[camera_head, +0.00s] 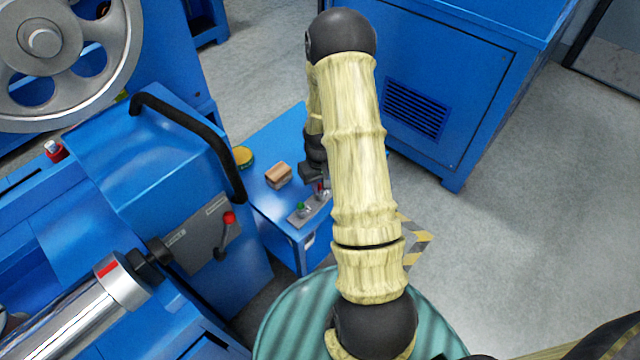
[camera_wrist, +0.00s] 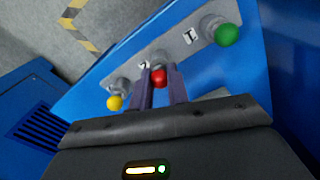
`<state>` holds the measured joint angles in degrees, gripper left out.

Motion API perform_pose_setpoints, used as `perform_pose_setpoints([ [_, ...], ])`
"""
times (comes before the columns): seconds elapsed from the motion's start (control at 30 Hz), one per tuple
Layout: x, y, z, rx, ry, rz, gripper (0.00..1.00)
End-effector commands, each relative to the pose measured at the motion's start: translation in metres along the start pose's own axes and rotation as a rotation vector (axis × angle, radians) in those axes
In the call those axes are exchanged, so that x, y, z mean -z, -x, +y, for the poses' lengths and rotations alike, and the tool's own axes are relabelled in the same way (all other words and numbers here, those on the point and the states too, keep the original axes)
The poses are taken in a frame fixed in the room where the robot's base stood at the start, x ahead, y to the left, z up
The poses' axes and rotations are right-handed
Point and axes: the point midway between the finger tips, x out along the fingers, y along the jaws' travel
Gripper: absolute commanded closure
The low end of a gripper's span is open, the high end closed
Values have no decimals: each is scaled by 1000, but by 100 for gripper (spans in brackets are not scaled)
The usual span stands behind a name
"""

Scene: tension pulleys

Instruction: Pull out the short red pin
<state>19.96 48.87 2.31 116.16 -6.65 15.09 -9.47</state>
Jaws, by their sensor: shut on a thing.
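The short red pin shows its round red knob (camera_wrist: 159,77) in the wrist view, on a grey plate fixed to a blue surface. My gripper (camera_wrist: 162,88) is shut on this red knob, with one finger on each side of it. In the head view my gripper (camera_head: 316,176) is over the small blue table, partly behind my arm, and a bit of red (camera_head: 321,189) shows just below it. The pin's shaft is mostly hidden, so I cannot tell how deep it sits.
A green-knobbed pin (camera_wrist: 228,35) and a yellow-knobbed pin (camera_wrist: 115,102) flank the red one on the grey plate (camera_wrist: 183,46). A brown block (camera_head: 279,175) and a yellow round item (camera_head: 243,157) lie on the blue table (camera_head: 262,200). A red-knobbed lever (camera_head: 229,218) is on the machine at left.

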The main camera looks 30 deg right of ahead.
Motion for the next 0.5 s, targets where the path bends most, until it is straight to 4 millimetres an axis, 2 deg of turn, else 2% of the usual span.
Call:
perform_pose_setpoints([
  [0.5, 0, 9, 0, 0, 0, 0, 100],
])
